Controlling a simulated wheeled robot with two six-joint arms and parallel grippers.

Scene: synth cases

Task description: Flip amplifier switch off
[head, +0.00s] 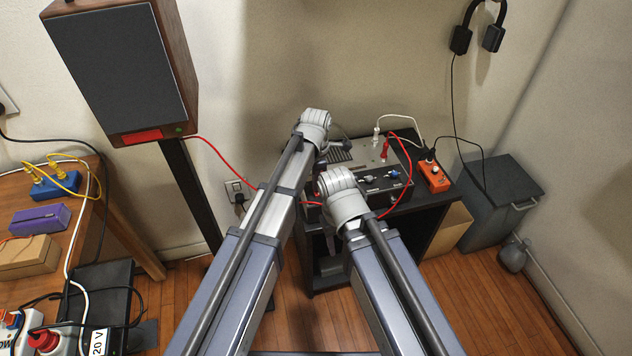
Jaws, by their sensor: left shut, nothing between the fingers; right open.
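The amplifier (362,155) is a grey metal box on a dark stand, with cables plugged into its top and dark knobs and blue-lit parts on its front panel (386,180). The left of the panel is hidden behind my arms, and the switch cannot be made out. My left gripper (320,166) is at the amplifier's left front, shut and empty, mostly hidden by its wrist. My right gripper (329,238) is lower, in front of the stand, open and partly hidden by its wrist. I cannot tell whether either touches anything.
An orange box (434,176) sits right of the amplifier on the dark stand (418,213). A red cable (222,160) runs from the tall speaker (115,65) towards the amplifier. A dark bin (500,195) stands right. A wooden table (88,215) with several devices stands left.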

